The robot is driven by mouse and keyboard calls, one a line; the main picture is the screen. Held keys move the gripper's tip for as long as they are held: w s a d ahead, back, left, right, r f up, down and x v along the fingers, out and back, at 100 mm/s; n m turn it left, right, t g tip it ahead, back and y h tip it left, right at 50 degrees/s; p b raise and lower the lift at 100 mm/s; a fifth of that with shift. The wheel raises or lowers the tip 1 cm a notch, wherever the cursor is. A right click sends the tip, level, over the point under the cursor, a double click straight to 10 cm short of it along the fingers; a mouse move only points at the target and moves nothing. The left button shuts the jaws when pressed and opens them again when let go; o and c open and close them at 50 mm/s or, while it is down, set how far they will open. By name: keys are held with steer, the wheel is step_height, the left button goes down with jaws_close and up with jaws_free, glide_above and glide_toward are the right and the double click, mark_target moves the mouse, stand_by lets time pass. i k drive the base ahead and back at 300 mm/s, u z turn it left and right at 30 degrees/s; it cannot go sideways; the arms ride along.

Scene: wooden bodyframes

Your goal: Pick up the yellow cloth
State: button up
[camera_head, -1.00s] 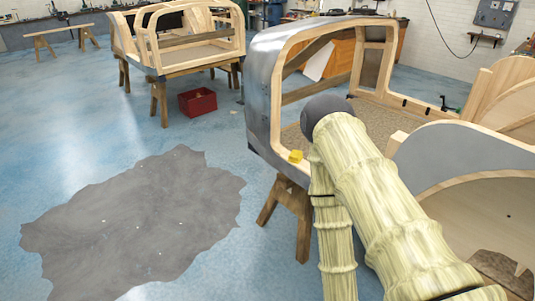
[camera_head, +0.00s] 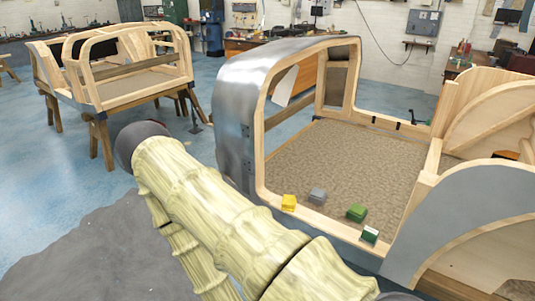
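A small folded yellow cloth (camera_head: 289,203) lies on the lower wooden sill of the near bodyframe (camera_head: 262,165), by its front left corner. My arm crosses the lower left of the head view, in front of and to the left of the cloth, apart from it in the picture. My gripper is not visible; the arm's dark rounded part shows at the left, over the floor.
A grey block (camera_head: 318,195), a green block (camera_head: 356,213) and a green and white block (camera_head: 370,235) stand right of the cloth along the sill. The bodyframe's carpeted floor (camera_head: 340,160) is bare. Another wooden bodyframe (camera_head: 130,85) on trestles stands at the back left.

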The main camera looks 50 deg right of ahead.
mark_target(289, 203)
steer(key=z, duration=0.45)
steer(key=i, duration=0.85)
steer(key=z, duration=0.7)
